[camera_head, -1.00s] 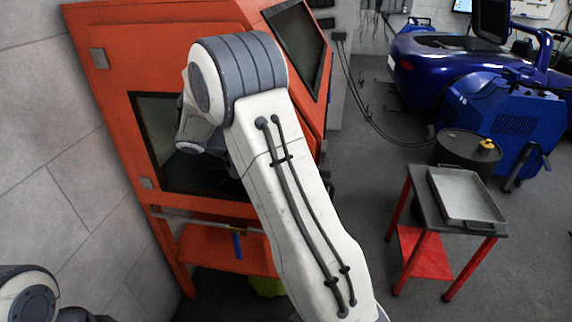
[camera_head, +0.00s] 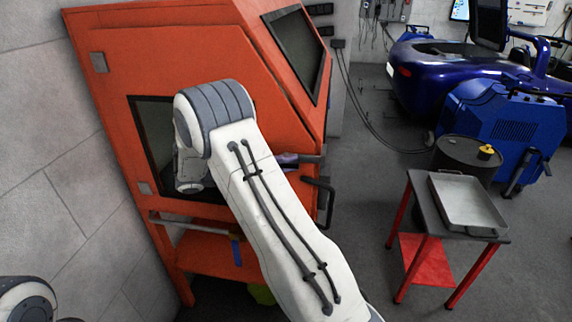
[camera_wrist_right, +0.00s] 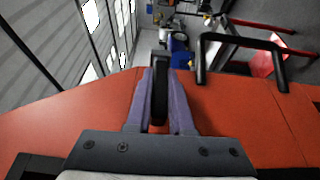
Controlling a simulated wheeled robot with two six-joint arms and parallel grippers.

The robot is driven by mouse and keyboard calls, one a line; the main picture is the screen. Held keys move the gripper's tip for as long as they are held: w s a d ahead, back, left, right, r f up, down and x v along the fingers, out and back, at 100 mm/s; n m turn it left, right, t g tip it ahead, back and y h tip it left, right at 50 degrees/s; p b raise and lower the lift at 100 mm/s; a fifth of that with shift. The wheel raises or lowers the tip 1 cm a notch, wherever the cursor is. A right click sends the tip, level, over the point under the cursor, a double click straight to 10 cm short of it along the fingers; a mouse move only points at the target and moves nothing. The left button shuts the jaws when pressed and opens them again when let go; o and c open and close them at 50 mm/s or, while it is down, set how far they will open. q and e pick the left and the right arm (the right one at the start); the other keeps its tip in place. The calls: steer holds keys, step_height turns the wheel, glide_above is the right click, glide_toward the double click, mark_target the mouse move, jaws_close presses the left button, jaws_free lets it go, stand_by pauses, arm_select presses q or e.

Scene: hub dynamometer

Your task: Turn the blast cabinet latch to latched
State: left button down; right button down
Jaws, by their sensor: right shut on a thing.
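The blast cabinet (camera_head: 190,60) is the large orange box with dark windows at the left of the head view. Its latch is a short black bar (camera_head: 312,160) on the right side face, and it also shows in the right wrist view (camera_wrist_right: 160,82). My right gripper (camera_head: 287,159) has reached that side from behind my own arm. In the right wrist view its two purple fingers (camera_wrist_right: 160,105) lie on either side of the latch bar and are shut on it. The latch's pivot is hidden. My left gripper is out of view.
A black pull handle (camera_head: 322,197) sticks out just below the latch; it is also in the right wrist view (camera_wrist_right: 240,44). A red-legged cart (camera_head: 424,205) with a metal tray (camera_head: 455,221) stands to the right. Grey floor is clear between cart and cabinet.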

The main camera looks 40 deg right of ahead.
steer(key=shift+w+d, duration=0.1)
steer(key=shift+w, duration=0.1)
steer(key=c, duration=0.8)
jaws_free()
steer(key=v, duration=1)
steer(key=shift+a, duration=0.2)
